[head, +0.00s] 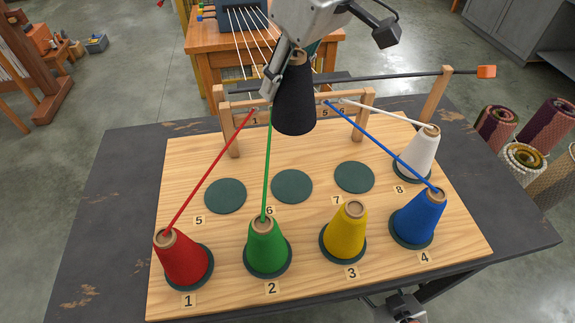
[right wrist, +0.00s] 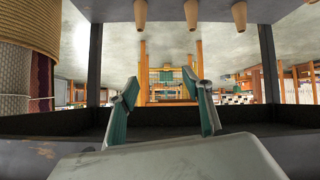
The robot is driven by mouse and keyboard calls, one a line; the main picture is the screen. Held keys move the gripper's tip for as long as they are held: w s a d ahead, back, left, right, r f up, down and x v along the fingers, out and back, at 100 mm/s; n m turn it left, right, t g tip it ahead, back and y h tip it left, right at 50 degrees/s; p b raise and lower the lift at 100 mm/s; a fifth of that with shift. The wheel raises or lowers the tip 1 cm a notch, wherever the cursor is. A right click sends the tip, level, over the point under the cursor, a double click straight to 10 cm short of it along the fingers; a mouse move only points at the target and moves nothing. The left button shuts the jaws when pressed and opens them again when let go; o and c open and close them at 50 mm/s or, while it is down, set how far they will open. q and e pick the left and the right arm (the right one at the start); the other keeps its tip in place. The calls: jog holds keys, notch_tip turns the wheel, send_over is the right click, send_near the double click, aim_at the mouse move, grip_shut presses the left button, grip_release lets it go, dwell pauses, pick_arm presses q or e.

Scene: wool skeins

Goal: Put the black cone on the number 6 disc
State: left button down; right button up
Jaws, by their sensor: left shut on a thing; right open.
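The black cone (head: 295,105) hangs upright in the air above the back of the wooden board, in front of the thread rack. My left gripper (head: 291,66) is shut on its top end. The number 6 disc (head: 292,187) is a bare dark green circle, in the middle of the back row, with its label (head: 269,210) at its lower left. The cone is beyond the disc in the head view and apart from it. My right gripper is open and empty in the right wrist view (right wrist: 160,88); part of it shows at the bottom edge of the head view.
Discs 5 (head: 225,196) and 7 (head: 354,177) are bare. Red (head: 183,262), green (head: 266,248), yellow (head: 345,232), blue (head: 418,218) and white (head: 420,155) cones stand on discs. A green thread (head: 267,165) runs just left of disc 6 to the rack (head: 365,105).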

aim_at(284, 121)
pick_arm(q)
notch_tip(284, 121, down, 9)
jog(key=shift+s+b, duration=0.15)
jog(key=shift+b, duration=0.65)
notch_tip(284, 121, down, 10)
jog(key=shift+r+b, duration=0.25)
jog(key=shift+b, duration=0.55)
jog(key=shift+f, duration=0.1)
jog(key=c, duration=1.4)
grip_release()
pick_arm(e)
notch_tip(284, 121, down, 2)
jog(key=shift+s+f, duration=0.1)
jog(key=shift+s, duration=0.05)
